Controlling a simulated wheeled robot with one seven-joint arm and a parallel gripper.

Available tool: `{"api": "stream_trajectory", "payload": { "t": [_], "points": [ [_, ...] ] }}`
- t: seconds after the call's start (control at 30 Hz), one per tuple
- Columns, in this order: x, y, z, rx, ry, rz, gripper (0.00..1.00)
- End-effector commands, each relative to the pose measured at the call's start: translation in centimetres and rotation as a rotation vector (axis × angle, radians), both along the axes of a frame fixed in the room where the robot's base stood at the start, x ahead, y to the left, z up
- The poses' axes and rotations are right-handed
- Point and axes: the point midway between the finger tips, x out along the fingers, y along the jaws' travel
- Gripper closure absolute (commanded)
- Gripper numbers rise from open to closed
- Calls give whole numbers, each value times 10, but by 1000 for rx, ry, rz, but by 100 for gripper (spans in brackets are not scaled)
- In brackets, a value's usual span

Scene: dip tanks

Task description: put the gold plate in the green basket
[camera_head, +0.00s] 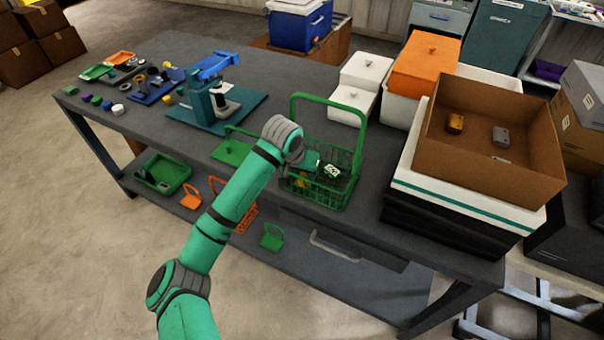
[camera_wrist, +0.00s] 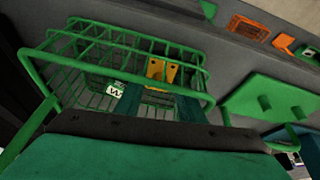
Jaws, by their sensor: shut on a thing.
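The green basket (camera_head: 341,188) is an open wire basket with a tall arched handle, standing on the table near its front edge. It fills the left and middle of the wrist view (camera_wrist: 66,52). My gripper (camera_wrist: 158,98) is shut on the gold plate (camera_wrist: 161,71), a small yellow-gold piece with two holes. In the head view, a bit of gold (camera_head: 300,181) shows low at the basket's left side, behind the wires. My gripper is at the basket's left part, under the handle, and my wrist hides much of it. I cannot tell whether the plate touches the basket floor.
A dark piece with a white label (camera_head: 332,171) lies in the basket. A green lid-like plate (camera_head: 232,151) is left of it. White boxes (camera_head: 352,102) stand behind. A cardboard box (camera_head: 480,165) on a white stack stands right. A teal press (camera_head: 215,100) stands left.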

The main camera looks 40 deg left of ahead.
Motion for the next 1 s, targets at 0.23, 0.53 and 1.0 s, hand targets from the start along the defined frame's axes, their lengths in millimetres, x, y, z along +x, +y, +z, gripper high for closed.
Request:
{"api": "stream_trajectory", "payload": {
  "t": [0.23,0.53,1.0],
  "points": [
    [-1,1,-2,-1,1,2,56],
    [-1,1,1,1,1,2,56],
    [-31,-6,77,0,-2,1,56]
  ]
}}
